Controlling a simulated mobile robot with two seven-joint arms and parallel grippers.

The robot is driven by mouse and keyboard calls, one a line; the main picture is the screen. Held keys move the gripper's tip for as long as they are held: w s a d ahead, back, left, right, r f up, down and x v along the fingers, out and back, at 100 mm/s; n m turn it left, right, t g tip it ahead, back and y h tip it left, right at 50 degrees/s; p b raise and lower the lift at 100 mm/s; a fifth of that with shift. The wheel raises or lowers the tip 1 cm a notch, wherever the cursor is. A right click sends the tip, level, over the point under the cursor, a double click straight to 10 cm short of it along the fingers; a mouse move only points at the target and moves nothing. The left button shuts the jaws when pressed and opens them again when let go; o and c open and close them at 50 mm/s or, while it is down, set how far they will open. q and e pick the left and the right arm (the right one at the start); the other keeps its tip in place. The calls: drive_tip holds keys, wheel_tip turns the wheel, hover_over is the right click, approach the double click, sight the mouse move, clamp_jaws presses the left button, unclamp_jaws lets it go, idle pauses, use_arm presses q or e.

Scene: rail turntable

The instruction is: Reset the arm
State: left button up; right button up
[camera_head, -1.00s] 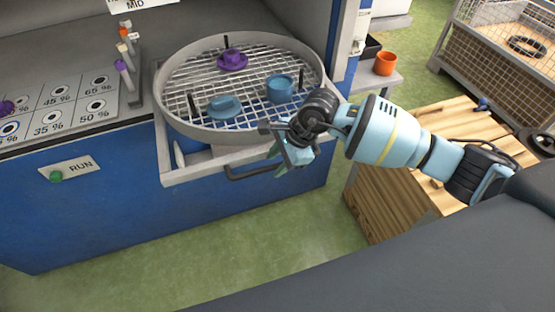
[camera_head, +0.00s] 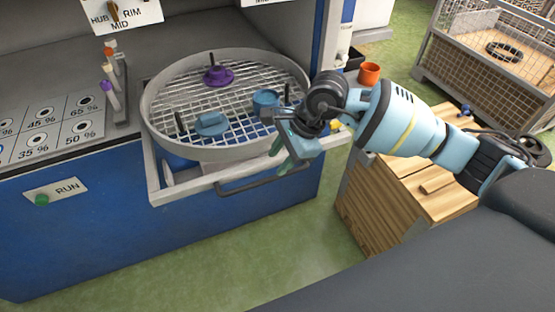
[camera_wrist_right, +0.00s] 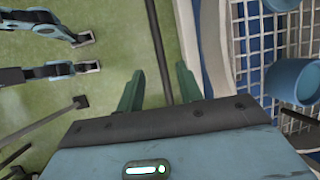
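My right gripper (camera_head: 281,157) is beside the front right rim of the round mesh tray (camera_head: 163,140), over the dark handle bar (camera_head: 250,184) of the pull-out frame. Its two green fingers stand apart with nothing held in the right wrist view (camera_wrist_right: 160,76). The handle bar shows between them there; I cannot tell whether it lies between or beyond the fingers. On the mesh are a purple part (camera_head: 218,76), a blue lidded part (camera_head: 210,124) and a blue cup (camera_head: 265,100), also in the right wrist view (camera_wrist_right: 291,80). My left gripper is not identifiable.
A wooden crate (camera_head: 375,215) stands below my right arm. An orange cup (camera_head: 369,72) sits on a ledge behind it. A wire cage (camera_head: 470,60) is at the far right. A RUN button (camera_head: 42,199) is on the blue front; green floor (camera_head: 215,255) is open below.

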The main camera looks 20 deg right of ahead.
idle(0.3)
drive_tip(key=s+a+r+m+y+p, duration=0.2)
drive_tip(key=s+a+r+m+y, duration=0.1)
drive_tip(key=s+a+m+y, duration=0.95)
drive_tip(key=s+d+f+m+t+h+p, duration=0.1)
drive_tip(key=d+f+m+t+h, duration=0.45)
drive_tip(key=m, duration=0.95)
drive_tip(key=s+d+f+m+t+h, duration=0.1)
drive_tip(key=d+f+m+t+h, duration=0.2)
drive_tip(key=f+m+t+h, duration=0.8)
use_arm(q)
drive_tip(key=w+r+t, duration=0.1)
drive_tip(key=w+r, duration=0.2)
drive_tip(key=r, duration=0.2)
drive_tip(key=shift+w+a+p, duration=0.2)
drive_tip(key=shift+w+p, duration=0.1)
drive_tip(key=shift+p, duration=0.15)
use_arm(e)
drive_tip(key=s+d+f+m+g, duration=0.2)
drive_tip(key=s+m+g, duration=0.1)
drive_tip(key=s, duration=0.3)
drive_tip(key=s+d+f+m+g+y, duration=0.1)
drive_tip(key=s+d+f+m+g, duration=0.1)
drive_tip(key=s+m, duration=0.3)
drive_tip(key=s+d+f+m+g, duration=0.3)
drive_tip(key=s+f+m+g, duration=0.1)
drive_tip(key=s+m, duration=0.2)
drive_tip(key=shift+s+f+g, duration=0.15)
drive_tip(key=shift+s+g, duration=0.15)
drive_tip(key=shift+g, duration=0.05)
